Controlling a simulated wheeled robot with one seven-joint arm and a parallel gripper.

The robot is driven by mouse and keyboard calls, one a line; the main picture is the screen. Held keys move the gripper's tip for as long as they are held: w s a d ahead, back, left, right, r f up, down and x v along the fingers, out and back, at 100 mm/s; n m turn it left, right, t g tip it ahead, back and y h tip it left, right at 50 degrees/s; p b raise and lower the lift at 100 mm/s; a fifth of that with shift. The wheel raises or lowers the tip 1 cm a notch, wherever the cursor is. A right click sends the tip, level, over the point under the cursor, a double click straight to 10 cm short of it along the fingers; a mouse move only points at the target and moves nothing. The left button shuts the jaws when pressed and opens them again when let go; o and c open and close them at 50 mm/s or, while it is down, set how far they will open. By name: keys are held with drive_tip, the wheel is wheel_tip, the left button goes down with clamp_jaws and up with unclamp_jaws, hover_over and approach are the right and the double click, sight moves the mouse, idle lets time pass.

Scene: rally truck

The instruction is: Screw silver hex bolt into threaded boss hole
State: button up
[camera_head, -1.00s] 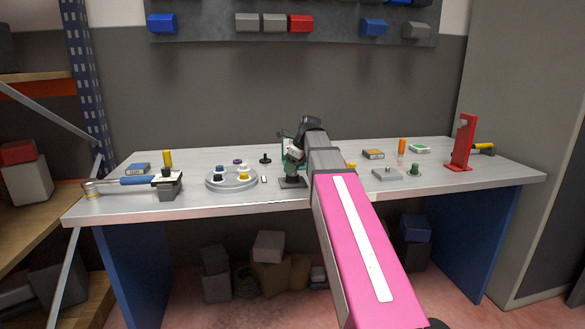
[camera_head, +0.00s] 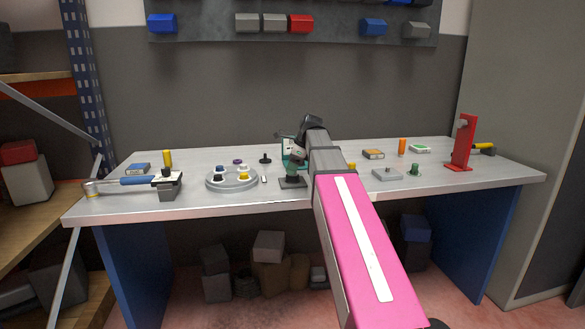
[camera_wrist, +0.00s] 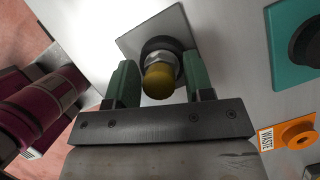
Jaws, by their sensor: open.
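In the wrist view, my gripper (camera_wrist: 158,82) has its two green fingers apart on either side of an upright fitting. The fitting shows a yellow-brown rounded end (camera_wrist: 159,81) facing the camera, a silver collar (camera_wrist: 160,60) behind it and a dark round base on a grey square plate (camera_wrist: 131,42). I cannot tell whether the silver part is the hex bolt, or whether the fingers touch it. The head view shows the plate (camera_head: 292,183) near the bench's front middle, below my gripper. No threaded hole can be made out; it may be hidden by the fitting.
On the bench (camera_head: 330,195), a round grey tray (camera_head: 232,187) with small parts stands left of the plate. A clamp-like tool with a blue handle (camera_head: 137,181) lies further left. A grey block (camera_head: 387,175) and a red stand (camera_head: 462,145) are on the right.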

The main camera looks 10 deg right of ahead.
drive_tip(key=c, duration=0.6)
drive_tip(key=shift+o, duration=0.2)
drive_tip(key=shift+m+t, duration=0.3)
drive_tip(key=shift+m, duration=0.6)
drive_tip(key=shift+m+t+h, duration=0.3)
drive_tip(key=shift+m+h, duration=0.1)
drive_tip(key=shift+m, duration=0.4)
drive_tip(key=shift+m+t, duration=0.3)
drive_tip(key=shift+m, duration=0.6)
